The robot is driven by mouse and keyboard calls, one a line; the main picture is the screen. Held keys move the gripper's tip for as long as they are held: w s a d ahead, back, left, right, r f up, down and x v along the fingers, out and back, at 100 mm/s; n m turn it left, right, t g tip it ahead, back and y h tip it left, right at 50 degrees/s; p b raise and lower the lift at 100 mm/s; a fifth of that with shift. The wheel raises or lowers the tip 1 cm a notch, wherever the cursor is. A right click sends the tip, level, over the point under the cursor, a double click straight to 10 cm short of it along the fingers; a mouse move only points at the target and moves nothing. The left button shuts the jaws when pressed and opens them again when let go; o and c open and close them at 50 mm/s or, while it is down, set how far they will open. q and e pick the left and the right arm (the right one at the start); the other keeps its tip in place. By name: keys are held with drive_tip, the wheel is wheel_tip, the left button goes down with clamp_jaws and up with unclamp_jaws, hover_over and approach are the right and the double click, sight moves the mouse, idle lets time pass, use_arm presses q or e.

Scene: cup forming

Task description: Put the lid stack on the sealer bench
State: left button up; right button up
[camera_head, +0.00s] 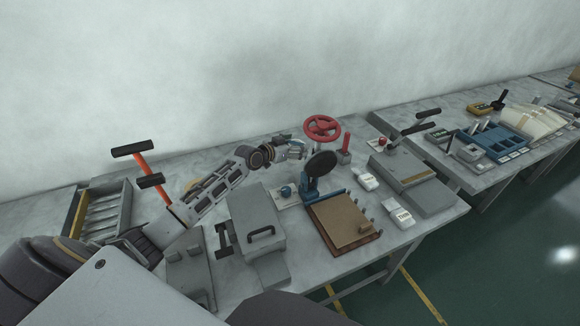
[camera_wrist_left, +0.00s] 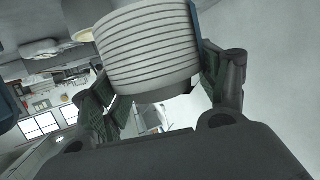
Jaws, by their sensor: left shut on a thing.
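The lid stack (camera_wrist_left: 145,48) is a white, ribbed cylinder that fills the top of the left wrist view. My left gripper (camera_wrist_left: 155,85) is shut on it, one finger on each side. The stack is small and mostly hidden there. I cannot tell whether it touches anything below. No label shows which bench is the sealer bench. My right gripper is out of view.
A red handwheel (camera_head: 322,127) and red lever (camera_head: 346,143) stand close right of the gripper. A black disc on a blue stand (camera_head: 320,163) is in front, with a brown board (camera_head: 342,222) below. Grey machines (camera_head: 257,225) and white boxes crowd the bench. A second bench stands right.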

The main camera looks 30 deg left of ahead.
use_arm(q)
drive_tip(key=shift+f, duration=1.7)
drive_tip(key=shift+f+b, duration=0.5)
drive_tip(key=shift+f, duration=1.35)
drive_tip(key=shift+f, duration=0.1)
drive_tip(key=o, duration=1)
drive_tip(key=shift+v, duration=3.75)
drive_tip(key=shift+d, duration=0.1)
